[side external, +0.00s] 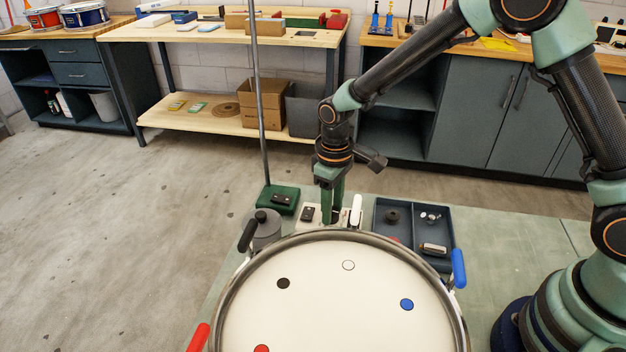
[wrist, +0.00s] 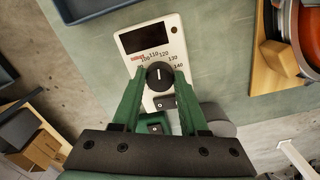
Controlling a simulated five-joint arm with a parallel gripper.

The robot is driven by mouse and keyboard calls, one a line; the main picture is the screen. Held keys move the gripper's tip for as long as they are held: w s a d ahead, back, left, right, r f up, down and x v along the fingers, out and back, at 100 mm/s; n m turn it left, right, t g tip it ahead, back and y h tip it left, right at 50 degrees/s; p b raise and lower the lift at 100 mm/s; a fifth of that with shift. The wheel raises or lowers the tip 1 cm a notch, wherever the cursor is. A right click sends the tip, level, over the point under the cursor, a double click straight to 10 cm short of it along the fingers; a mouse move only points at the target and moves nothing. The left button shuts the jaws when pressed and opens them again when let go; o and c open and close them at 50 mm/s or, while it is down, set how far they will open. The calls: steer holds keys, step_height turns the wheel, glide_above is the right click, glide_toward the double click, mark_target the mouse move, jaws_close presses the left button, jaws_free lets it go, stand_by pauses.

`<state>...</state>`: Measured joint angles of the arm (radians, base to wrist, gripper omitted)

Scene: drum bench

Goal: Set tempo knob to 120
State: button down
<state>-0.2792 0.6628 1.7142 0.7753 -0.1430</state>
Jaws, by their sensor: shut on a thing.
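The tempo knob (wrist: 159,77) is a round black dial with a white pointer mark. It sits on a white tempo box (wrist: 178,40) with a dark display and a printed scale from about 90 to 140. The pointer faces the top of the scale, near 110 to 120; I cannot tell the exact value. My gripper (wrist: 158,73) points down with a green finger on each side of the knob, shut on it. In the side view my gripper (side external: 332,219) stands over the white box (side external: 309,223) behind the drum; the knob is hidden there.
A large white drum (side external: 345,310) with coloured dots and coloured rim handles fills the front. A dark divided tray (side external: 378,228) is right of the box. A green stand base (side external: 278,201) with a tall pole and a grey pot (side external: 266,228) are left.

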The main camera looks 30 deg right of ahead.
mark_target(333, 211)
steer(key=shift+w+d+m, duration=0.1)
steer(key=shift+w+m, duration=0.05)
steer(key=shift+m, duration=0.65)
steer(key=shift+w+d+m, duration=0.1)
steer(key=shift+m, duration=0.7)
steer(key=shift+c, duration=2.2)
jaws_free()
steer(key=shift+s+a, duration=0.1)
step_height(333, 211, up, 12)
